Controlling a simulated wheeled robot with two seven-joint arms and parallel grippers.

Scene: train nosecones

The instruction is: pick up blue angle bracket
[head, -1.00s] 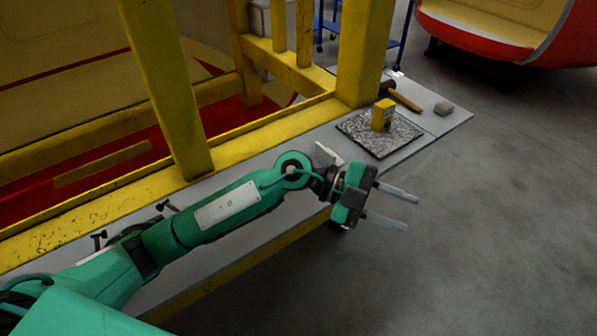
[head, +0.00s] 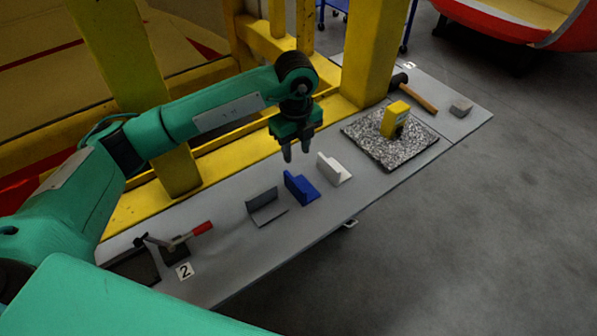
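The blue angle bracket (head: 301,188) stands on the grey bench (head: 225,240), between a dark grey bracket (head: 265,207) on its left and a white bracket (head: 333,170) on its right. My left gripper (head: 296,154) points down just above and behind the blue bracket. Its two fingers are apart with nothing between them, and they look clear of the bracket. My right gripper is not in view.
A toggle clamp with a red handle (head: 203,228) sits at the near left of the bench. A speckled mat (head: 365,136) carries a yellow block (head: 395,119). A yellow post (head: 366,50) rises behind the bench.

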